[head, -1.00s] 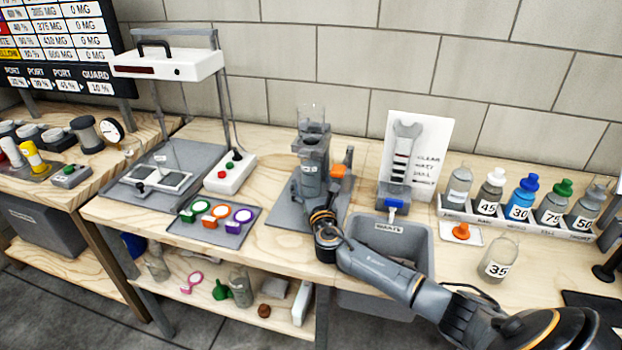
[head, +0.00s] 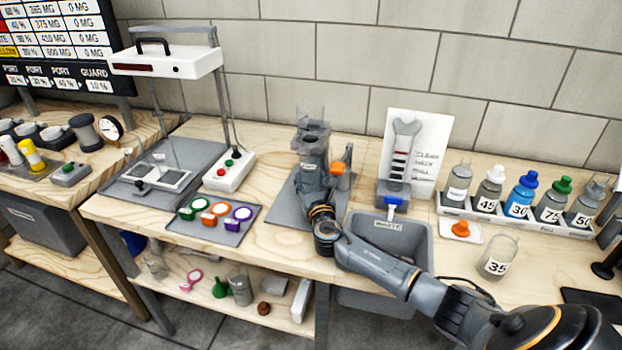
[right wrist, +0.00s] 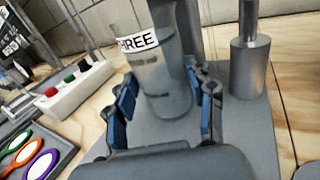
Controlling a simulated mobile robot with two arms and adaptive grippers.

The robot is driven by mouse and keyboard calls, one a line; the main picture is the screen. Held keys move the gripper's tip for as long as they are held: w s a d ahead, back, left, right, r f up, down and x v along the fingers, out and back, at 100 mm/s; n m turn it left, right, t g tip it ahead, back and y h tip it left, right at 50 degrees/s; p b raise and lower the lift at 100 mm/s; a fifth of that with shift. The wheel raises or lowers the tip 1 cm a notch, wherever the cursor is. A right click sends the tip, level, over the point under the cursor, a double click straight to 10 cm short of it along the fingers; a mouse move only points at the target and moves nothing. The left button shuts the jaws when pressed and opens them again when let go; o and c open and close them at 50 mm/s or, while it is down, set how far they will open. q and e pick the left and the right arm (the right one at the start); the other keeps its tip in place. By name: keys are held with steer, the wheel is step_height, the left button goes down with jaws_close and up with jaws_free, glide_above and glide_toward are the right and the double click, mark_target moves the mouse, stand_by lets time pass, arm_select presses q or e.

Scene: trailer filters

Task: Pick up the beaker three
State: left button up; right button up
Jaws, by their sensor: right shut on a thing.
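Beaker three (right wrist: 162,78) is a clear, greyish cup with a white label ending in "HREE" in the right wrist view. It stands over a grey base plate. My right gripper (right wrist: 165,108) has its blue-padded fingers on both sides of the beaker and is shut on it. In the head view my right gripper (head: 313,178) is at the grey stand in the middle of the table, and it largely hides the beaker. My left gripper is not in view.
A grey post (right wrist: 249,65) stands close right of the beaker. A white button box (head: 230,171) and a tray of coloured rings (head: 230,237) are to the left. A grey waste bin (head: 418,243) and a rack of bottles (head: 520,217) are to the right.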

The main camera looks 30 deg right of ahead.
steer(key=shift+r, duration=0.25)
